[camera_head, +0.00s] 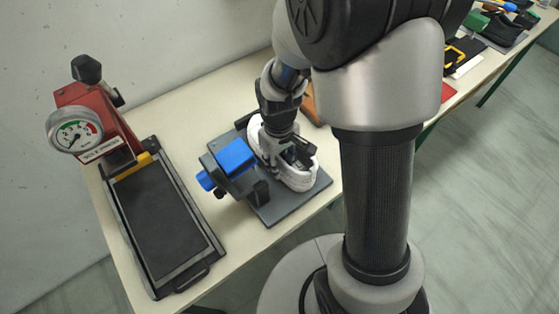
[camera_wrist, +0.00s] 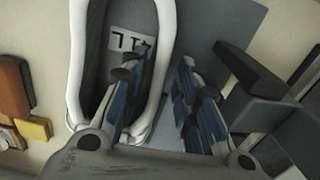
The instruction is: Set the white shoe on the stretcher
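The white shoe (camera_head: 301,181) lies over the grey base plate of the stretcher (camera_head: 283,212), beside its blue block (camera_head: 235,156) and blue knob (camera_head: 205,180). My gripper (camera_head: 287,152) points down at the shoe opening. In the wrist view the white shoe (camera_wrist: 78,55) shows its rim and dark inside with a printed label. My gripper (camera_wrist: 162,75) has its left finger over the opening and its right finger outside the right wall. The fingers are apart, with a gap beside the wall. A dark stretcher bracket (camera_wrist: 258,85) stands to the right. The shoe's underside is hidden.
A red press with a gauge (camera_head: 75,130) and a black tray (camera_head: 160,225) stand left of the stretcher. A brown block (camera_wrist: 14,88) and a yellow block (camera_wrist: 34,129) lie left of the shoe. More tools and shoes lie far right. My arm hides the table's middle.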

